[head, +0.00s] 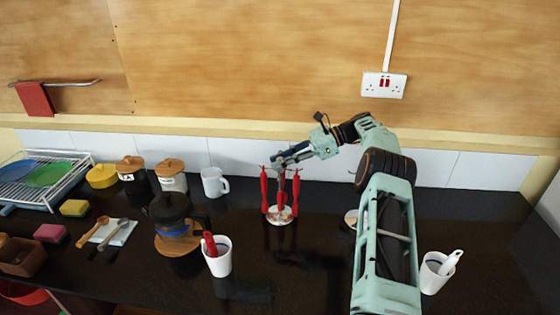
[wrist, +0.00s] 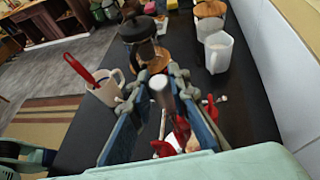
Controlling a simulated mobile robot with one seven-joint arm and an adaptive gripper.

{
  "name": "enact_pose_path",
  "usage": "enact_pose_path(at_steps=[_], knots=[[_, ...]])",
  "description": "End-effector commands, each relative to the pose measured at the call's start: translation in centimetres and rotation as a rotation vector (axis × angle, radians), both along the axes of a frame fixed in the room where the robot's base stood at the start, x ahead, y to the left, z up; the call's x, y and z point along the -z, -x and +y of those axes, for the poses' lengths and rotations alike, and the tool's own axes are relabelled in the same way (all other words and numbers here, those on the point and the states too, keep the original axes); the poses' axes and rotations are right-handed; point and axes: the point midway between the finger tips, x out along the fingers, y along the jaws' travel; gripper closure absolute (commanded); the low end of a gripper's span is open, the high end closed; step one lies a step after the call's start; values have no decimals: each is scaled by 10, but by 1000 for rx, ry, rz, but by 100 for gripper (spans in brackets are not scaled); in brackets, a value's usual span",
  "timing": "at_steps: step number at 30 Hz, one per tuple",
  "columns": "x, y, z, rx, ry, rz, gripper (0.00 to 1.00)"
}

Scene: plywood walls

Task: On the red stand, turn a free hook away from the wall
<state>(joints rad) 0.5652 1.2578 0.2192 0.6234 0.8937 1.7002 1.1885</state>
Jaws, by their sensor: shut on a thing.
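The red stand (head: 265,195) stands on the black counter near the wall, with several red upright parts above a round pale base (head: 279,216). My gripper (head: 279,160) is at its top, coming from the right. In the wrist view, my gripper (wrist: 160,85) has its two blue-padded fingers on either side of a grey metal post (wrist: 163,98), the upper part of the stand, and is shut on it. Red hook parts (wrist: 181,130) show below and to the right of the post. The fingers hide part of the stand, and I cannot tell which hooks are free.
A white cup (head: 219,262) with a red-handled tool stands front left of the stand. A white mug (head: 214,182) and a coffee press (head: 170,215) are to the left. Another cup (head: 432,275) stands at the right. A pale round base (head: 351,218) is partly behind my arm.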

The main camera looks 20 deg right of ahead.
Motion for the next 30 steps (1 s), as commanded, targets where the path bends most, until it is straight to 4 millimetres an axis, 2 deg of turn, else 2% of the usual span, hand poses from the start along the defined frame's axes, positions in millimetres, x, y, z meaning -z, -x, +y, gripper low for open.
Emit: enact_pose_path(at_steps=[1, 2, 7, 17, 20, 30], knots=[[1, 0, 0, -1, 1, 1, 100], [1, 0, 0, -1, 1, 1, 81], [1, 0, 0, -1, 1, 1, 64], [-4, 0, 0, 0, 0, 0, 64], [-16, 0, 0, 0, 1, -2, 64], [-79, 0, 0, 0, 1, -2, 64]])
